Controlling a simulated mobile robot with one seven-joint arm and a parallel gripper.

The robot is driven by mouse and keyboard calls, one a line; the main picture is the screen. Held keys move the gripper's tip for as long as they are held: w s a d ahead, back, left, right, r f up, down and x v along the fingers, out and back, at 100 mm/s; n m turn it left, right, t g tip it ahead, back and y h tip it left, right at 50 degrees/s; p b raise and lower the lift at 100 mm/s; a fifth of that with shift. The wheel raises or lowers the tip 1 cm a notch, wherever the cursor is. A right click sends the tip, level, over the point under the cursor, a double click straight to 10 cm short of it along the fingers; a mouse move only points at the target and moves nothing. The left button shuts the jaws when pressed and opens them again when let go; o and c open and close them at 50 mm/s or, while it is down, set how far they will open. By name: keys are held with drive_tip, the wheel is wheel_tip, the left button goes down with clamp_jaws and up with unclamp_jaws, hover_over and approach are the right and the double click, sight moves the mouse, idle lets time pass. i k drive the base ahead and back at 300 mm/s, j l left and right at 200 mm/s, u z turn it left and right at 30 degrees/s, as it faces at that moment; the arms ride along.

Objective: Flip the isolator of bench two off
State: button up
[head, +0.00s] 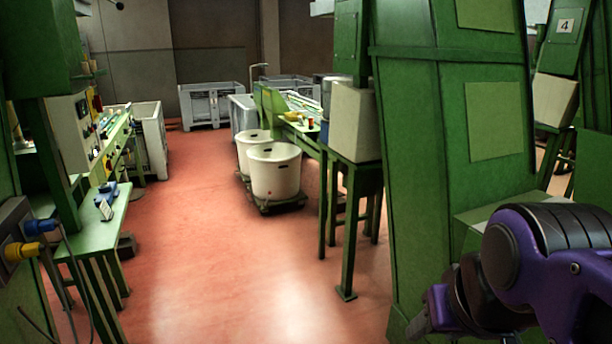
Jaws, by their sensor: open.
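No sign for bench two is readable here. On the left, a pale control box (72,132) is fixed to a green machine. A red and yellow rotary switch (97,103) sits on its right side, seen edge-on. I cannot tell whether it is the isolator of bench two, nor its position. My purple arm reaches in from the lower right. My gripper (424,318) shows partly at its end, low in front of the green machine and far from the switch. Its jaws are open and I see nothing in them.
A red floor aisle runs clear between the benches. White tubs (275,172) on a dolly stand by the right bench. A green table (100,222) and plugs with cables (22,250) edge the left side. A tall green machine (440,140) stands close right.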

sight(108, 166)
drive_tip(key=i+j+u, duration=0.15)
drive_tip(key=i+u, duration=0.8)
drive_tip(key=i, duration=0.5)
drive_tip(key=i+l+u, duration=0.15)
drive_tip(key=i, duration=0.45)
drive_tip(key=i+l+u, duration=0.1)
drive_tip(key=i+u, duration=0.15)
drive_tip(key=i, duration=0.15)
drive_tip(key=i+l+u, duration=0.25)
drive_tip(key=i, duration=0.15)
drive_tip(key=i+l+u, duration=0.35)
drive_tip(key=i+l, duration=0.35)
drive_tip(key=i, duration=0.35)
drive_tip(key=i+l+u, duration=0.1)
drive_tip(key=i+l, duration=0.4)
drive_tip(key=i, duration=0.3)
drive_tip(key=i+l+u, duration=0.1)
drive_tip(key=i+l, duration=0.45)
drive_tip(key=i, duration=0.25)
drive_tip(key=i+l, duration=0.6)
drive_tip(key=i, duration=0.15)
drive_tip(key=i+j+u, duration=0.05)
